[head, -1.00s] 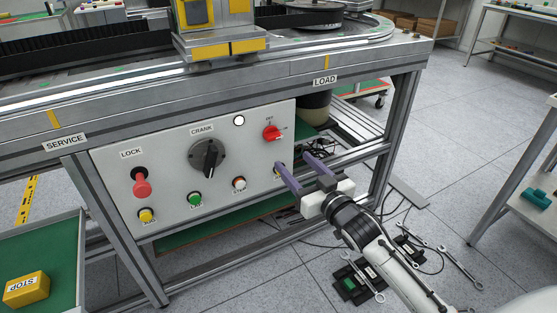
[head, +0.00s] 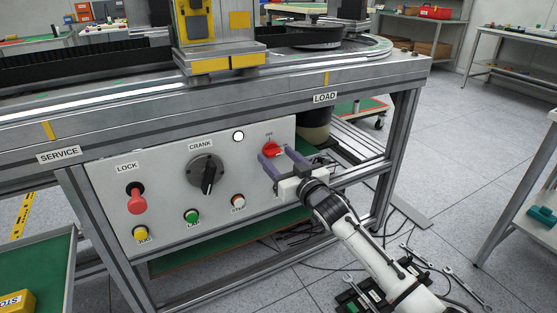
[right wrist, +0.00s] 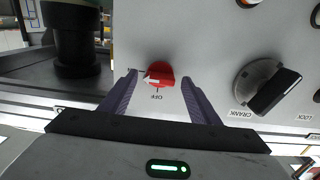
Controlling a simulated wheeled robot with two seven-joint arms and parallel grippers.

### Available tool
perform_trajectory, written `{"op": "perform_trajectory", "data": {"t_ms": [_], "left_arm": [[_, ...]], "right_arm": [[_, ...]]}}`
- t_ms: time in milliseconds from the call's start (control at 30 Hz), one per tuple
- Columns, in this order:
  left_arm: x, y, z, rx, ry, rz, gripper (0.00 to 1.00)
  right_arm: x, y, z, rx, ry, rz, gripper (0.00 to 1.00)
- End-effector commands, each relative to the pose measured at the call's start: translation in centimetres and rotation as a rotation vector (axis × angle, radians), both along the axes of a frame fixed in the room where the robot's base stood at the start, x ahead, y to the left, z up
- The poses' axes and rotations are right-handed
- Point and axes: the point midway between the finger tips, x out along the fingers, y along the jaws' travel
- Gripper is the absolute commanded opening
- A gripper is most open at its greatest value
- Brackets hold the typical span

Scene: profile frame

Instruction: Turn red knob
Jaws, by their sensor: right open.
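The red knob (head: 271,149) is at the upper right of the white control panel (head: 160,172), partly hidden by my gripper in the head view. In the right wrist view the red knob (right wrist: 160,75) shows a white pointer and an "OFF" label beside it. My right gripper (head: 277,160) is open, with its two purple fingers just short of the knob. In the right wrist view the fingertips (right wrist: 158,80) lie on either side of the knob, with gaps on both sides. Nothing is between the fingers except the knob. My left gripper is not in view.
The panel also carries a black crank (head: 206,175), a red lock knob (head: 136,200), a green button (head: 192,217) and a yellow button (head: 140,234). A metal frame leg (head: 400,150) stands right of the panel. Wrenches (head: 465,288) lie on the floor.

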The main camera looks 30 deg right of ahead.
Motion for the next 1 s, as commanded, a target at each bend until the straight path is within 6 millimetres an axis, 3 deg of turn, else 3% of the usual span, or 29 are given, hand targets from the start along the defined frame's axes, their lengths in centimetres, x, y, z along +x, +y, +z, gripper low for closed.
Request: {"op": "perform_trajectory", "data": {"t_ms": [133,400,833,1000], "left_arm": [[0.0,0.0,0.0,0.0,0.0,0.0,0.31],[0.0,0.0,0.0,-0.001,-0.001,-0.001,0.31],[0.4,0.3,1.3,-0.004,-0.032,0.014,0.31],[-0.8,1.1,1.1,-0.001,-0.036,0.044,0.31]], "right_arm": [[0.0,0.0,0.0,0.0,0.0,0.0,0.56],[0.0,0.0,0.0,-0.001,0.001,0.0,0.15],[-0.1,0.0,0.1,-0.107,0.003,0.0,0.15],[-0.1,0.0,0.1,-0.236,0.003,0.0,0.15]]}}
